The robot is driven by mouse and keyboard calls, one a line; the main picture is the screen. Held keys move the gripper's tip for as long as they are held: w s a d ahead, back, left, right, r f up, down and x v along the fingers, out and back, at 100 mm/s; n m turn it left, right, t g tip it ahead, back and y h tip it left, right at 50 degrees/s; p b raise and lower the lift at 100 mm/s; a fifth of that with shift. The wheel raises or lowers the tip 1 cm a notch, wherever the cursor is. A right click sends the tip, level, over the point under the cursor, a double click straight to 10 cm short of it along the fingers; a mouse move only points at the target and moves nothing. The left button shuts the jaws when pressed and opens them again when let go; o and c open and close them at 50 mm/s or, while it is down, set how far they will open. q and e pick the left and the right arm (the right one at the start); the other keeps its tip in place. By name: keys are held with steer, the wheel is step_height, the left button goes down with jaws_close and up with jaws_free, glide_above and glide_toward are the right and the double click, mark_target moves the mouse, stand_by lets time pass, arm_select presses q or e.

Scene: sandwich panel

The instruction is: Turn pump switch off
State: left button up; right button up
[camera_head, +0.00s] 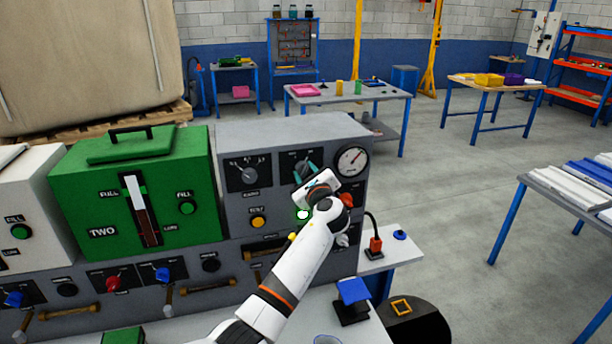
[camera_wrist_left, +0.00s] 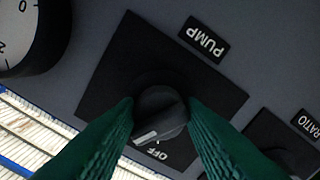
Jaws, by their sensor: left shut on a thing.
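The pump switch is a dark round knob (camera_wrist_left: 161,112) on a black square plate (camera_wrist_left: 118,92) in the left wrist view, where it shows upside down. A PUMP label (camera_wrist_left: 205,38) is beside the plate, and an OFF label (camera_wrist_left: 164,153) is below the knob. The knob's white mark (camera_wrist_left: 146,137) points down and left, close to the OFF label. My left gripper (camera_wrist_left: 160,115) has its green ribbed fingers shut on the knob from both sides. In the head view my left gripper (camera_head: 306,170) reaches the grey panel (camera_head: 270,135), and the arm hides part of it.
A pressure gauge (camera_head: 352,160) is right of the switch, and a numbered dial (camera_head: 248,172) is left of it. A green box (camera_head: 100,190) with a gauge stands at left.

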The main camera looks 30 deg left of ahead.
arm_select(q)
steer(key=n+b, duration=0.7)
steer(key=shift+f, duration=0.2)
steer(key=shift+r+n+b, duration=0.2)
steer(key=shift+n+b, duration=1.5)
steer(key=shift+n, duration=0.5)
steer(key=o, duration=1)
steer(key=shift+r, duration=0.1)
steer(key=b+v, duration=0.3)
steer(key=v, duration=0.9)
